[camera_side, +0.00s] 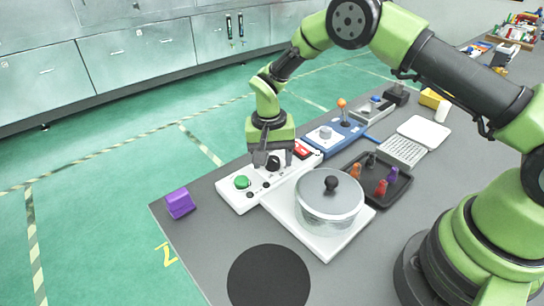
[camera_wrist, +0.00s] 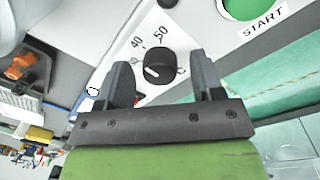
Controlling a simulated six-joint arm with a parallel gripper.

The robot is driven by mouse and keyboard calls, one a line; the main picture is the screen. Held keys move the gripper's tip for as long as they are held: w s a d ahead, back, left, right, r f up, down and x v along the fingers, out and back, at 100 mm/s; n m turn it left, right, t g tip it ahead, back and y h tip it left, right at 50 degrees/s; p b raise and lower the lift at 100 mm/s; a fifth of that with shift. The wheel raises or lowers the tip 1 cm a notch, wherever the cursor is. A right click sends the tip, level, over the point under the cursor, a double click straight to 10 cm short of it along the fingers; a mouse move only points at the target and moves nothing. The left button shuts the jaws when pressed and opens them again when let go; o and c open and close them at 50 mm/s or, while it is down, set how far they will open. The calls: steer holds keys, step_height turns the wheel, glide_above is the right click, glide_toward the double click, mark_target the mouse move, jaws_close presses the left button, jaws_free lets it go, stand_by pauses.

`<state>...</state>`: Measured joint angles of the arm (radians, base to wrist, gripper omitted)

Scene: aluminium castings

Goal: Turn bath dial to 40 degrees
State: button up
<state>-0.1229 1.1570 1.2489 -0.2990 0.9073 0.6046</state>
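The bath dial (camera_wrist: 160,66) is a round black knob on a white panel, with 40 and 50 printed beside it and another number partly hidden. A pale mark shows on the knob's lower left; I cannot tell exactly which number it points to. My gripper (camera_wrist: 162,82) is open, with one dark finger on each side of the dial and gaps showing between fingers and knob. In the side view, my gripper (camera_side: 269,161) points down over the white control panel (camera_side: 228,196), and the dial (camera_side: 273,163) is partly hidden by the fingers.
A green START button (camera_side: 241,182) is left of the dial. A lidded glass pot (camera_side: 330,205) stands close in front. A red switch (camera_side: 302,151) is on the right, and a dark tray (camera_side: 399,190) with coloured pieces lies beyond the pot. A purple block (camera_side: 180,204) sits near the table edge.

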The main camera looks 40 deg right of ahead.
steer(key=r, duration=0.9)
steer(key=shift+w+a+r, duration=0.1)
steer(key=shift+w+a, duration=0.1)
steer(key=shift+a, duration=0.05)
steer(key=shift+r, duration=0.35)
step_height(320, 180, up, 9)
steer(key=t, duration=0.2)
glide_above(270, 159)
steer(key=s, duration=0.3)
steer(key=s+d+r+n+t+y, duration=0.1)
steer(key=s+r+n+t, duration=0.1)
steer(key=s+r, duration=0.5)
steer(key=s+r+n+t+y, duration=0.1)
steer(key=s+r+t, duration=0.1)
steer(key=s, duration=1.3)
steer(key=shift+d+n+t, duration=0.35)
steer(key=shift+n+t, duration=0.05)
steer(key=shift+t, duration=0.4)
